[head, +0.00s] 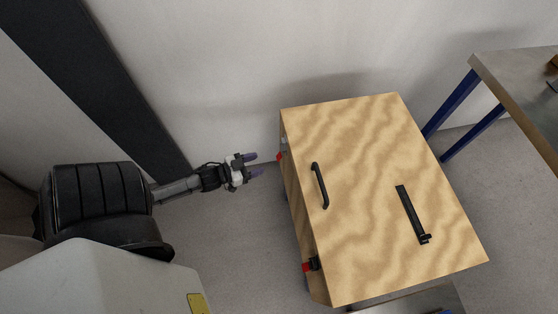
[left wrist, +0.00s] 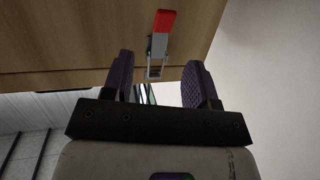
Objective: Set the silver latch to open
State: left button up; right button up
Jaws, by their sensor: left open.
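The silver latch (left wrist: 157,46) with a red handle (left wrist: 164,23) is on the side of a wooden box in the left wrist view. The red handle points up in that picture, and a silver loop hangs below it. In the head view only a small red and grey part of the latch (head: 281,155) shows at the box's far left edge. My left gripper (head: 255,165) is open and empty, just left of the latch and apart from it. In the left wrist view its purple fingers stand on either side of the latch's lower end. My right gripper is out of view.
A blue-legged table (head: 515,75) stands at right. A wall is behind; floor left of the box is clear.

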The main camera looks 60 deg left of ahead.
aim_at(278, 156)
pick_arm(q)
jog(key=s+a+f+m+t+h+b, duration=0.1)
jog(key=s+a+f+m+h+b, duration=0.1)
jog(key=s+a+h+b, duration=0.15)
jog(key=shift+h, duration=0.45)
jog(key=b+x, duration=0.1)
jog(key=x, duration=0.5)
jog(key=b+x, duration=0.2)
jog(key=x, duration=0.4)
jog(key=shift+a, duration=0.2)
jog(key=shift+w+d+r+b, duration=0.1)
jog(key=shift+w+d+b, duration=0.1)
jog(key=shift+w+b, duration=0.4)
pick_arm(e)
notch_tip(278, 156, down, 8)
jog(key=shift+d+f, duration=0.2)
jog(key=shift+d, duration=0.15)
pick_arm(q)
jog(key=shift+w, duration=0.1)
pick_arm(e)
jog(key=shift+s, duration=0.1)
pick_arm(q)
grip_shut()
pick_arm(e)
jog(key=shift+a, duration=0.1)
